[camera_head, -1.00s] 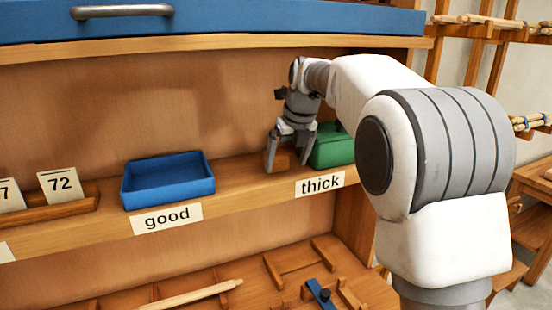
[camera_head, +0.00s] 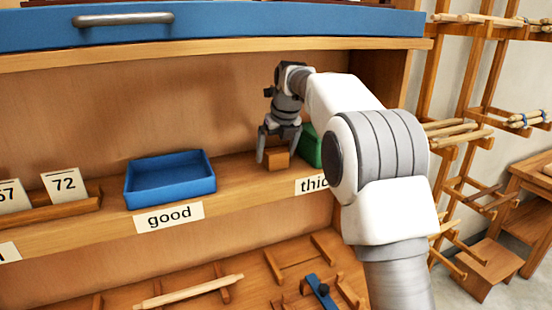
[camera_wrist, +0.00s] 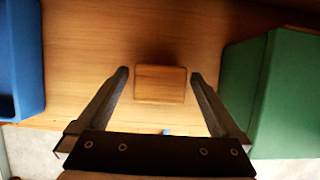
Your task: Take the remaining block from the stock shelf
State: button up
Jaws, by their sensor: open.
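A small brown wooden block (camera_head: 277,159) sits on the wooden shelf (camera_head: 236,178), between the blue tray and the green box. My gripper (camera_head: 279,158) is open and points down over it. In the wrist view the block (camera_wrist: 160,84) lies between and slightly beyond the fingertips of my gripper (camera_wrist: 159,74), with a gap on each side. I cannot tell how high the fingertips are above the shelf.
The blue tray (camera_head: 170,194) labelled "good" stands to the left. The green box (camera_head: 311,147) is close on the right, partly hidden by my arm. A blue drawer (camera_head: 230,24) is overhead. Number cards (camera_head: 64,186) stand at far left.

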jog(key=c, duration=1.3)
jog(key=shift+r, duration=0.15)
